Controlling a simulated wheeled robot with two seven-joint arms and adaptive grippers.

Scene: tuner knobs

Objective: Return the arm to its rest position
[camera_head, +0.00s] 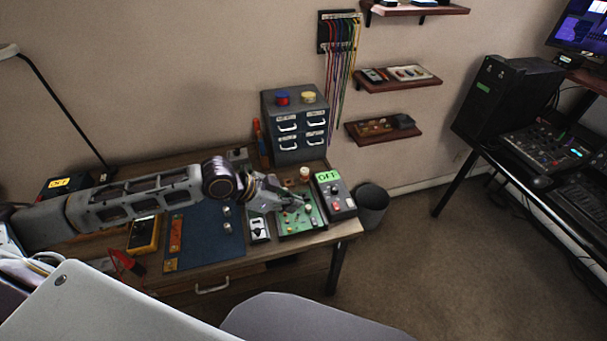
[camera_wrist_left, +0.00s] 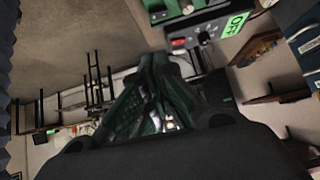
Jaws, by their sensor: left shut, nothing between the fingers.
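My left arm reaches in from the left over the workbench in the head view. My left gripper (camera_head: 300,202) is shut and empty above the green tuner board (camera_head: 292,227) near the bench's right end. I cannot tell from the head view whether its fingertips touch the board. In the left wrist view the gripper (camera_wrist_left: 155,70) is shut with nothing between its fingers. A dark box with a green OFF label (camera_head: 328,177) stands just right of the board; its label also shows in the left wrist view (camera_wrist_left: 235,24). My right gripper is not in view.
A blue mat (camera_head: 205,250), a yellow multimeter (camera_head: 144,234) and a small white-faced box (camera_head: 259,231) lie on the bench (camera_head: 320,238). A grey drawer cabinet (camera_head: 297,126) stands behind. A bin (camera_head: 372,204) stands on the floor at right, with open floor in front.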

